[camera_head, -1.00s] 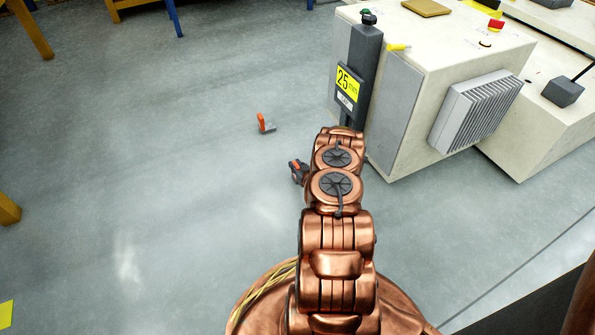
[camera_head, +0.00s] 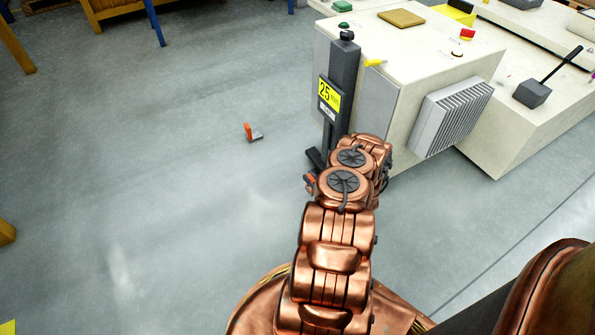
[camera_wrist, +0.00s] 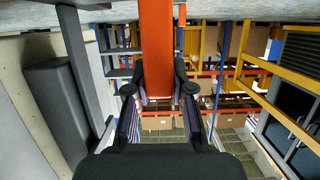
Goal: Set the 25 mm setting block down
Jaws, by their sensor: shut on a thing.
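My gripper (camera_wrist: 160,92) is shut on an orange-red bar-shaped piece, taken as the 25 mm setting block (camera_wrist: 170,42), which stands up between the two dark fingers in the wrist view. No size mark is readable on it. In the head view, a small orange-red part (camera_head: 309,181) shows beside my wrist, near the foot of a dark grey post (camera_head: 341,85); my arm hides most of the gripper there. The post bears a yellow "25 mm" sign (camera_head: 329,95). I cannot tell whether the held piece touches anything.
A second orange piece with a grey foot (camera_head: 251,133) lies on the open floor. A cream machine (camera_head: 440,60) with a grey finned box (camera_head: 452,115) stands right of the post. In the wrist view, a dark grey bar (camera_wrist: 58,105) is close on the left.

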